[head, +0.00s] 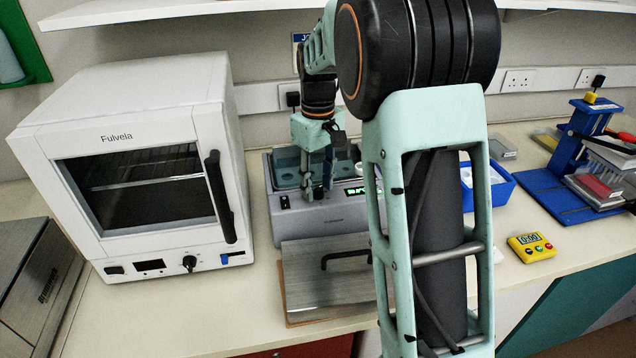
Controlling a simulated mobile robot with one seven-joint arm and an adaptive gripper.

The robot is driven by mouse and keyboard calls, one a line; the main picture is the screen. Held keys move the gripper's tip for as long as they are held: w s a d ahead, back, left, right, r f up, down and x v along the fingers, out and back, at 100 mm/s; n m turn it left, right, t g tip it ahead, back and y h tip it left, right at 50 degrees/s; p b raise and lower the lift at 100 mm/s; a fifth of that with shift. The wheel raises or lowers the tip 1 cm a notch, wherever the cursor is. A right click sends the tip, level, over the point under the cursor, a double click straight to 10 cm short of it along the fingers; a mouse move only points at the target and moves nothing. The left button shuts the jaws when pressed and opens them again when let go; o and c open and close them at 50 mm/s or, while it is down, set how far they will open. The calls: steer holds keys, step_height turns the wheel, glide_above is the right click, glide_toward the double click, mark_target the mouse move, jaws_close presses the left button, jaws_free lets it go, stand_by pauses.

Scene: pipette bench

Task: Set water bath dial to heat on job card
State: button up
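The grey water bath (285,228) stands mid-bench, with a lit green display (352,191) partly hidden behind my arm. A small dark switch (285,202) is at the left of its front panel. My gripper (317,194) points down at the panel's upper edge, between switch and display. Its fingertips are small and overlap the bath, so I cannot tell whether they are open or touching anything. I cannot make out the dial. The job card (298,38) on the back wall shows only a blue-topped edge; my arm hides the rest, and no heat setting is readable.
A metal lid-like plate (310,285) with a black handle lies before the bath. A white oven (150,225) stands close on the left. On the right are a blue tray (503,190), a yellow timer (531,248) and a blue stand (545,195). Bench between tray and timer is clear.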

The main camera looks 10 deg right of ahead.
jaws_close()
steer(key=shift+m, duration=0.3)
steer(key=m+p, duration=0.1)
steer(key=m, duration=0.4)
steer(key=shift+r+p, duration=0.1)
steer(key=shift+p, duration=0.2)
steer(key=m+p, duration=0.1)
steer(key=m, duration=0.4)
steer(key=shift+m, duration=0.4)
steer(key=m+p, duration=0.1)
steer(key=m, duration=0.5)
steer(key=shift+p, duration=0.4)
steer(key=m+p, duration=0.1)
steer(key=m, duration=0.5)
steer(key=shift+p, duration=0.35)
steer(key=shift+m, duration=0.3)
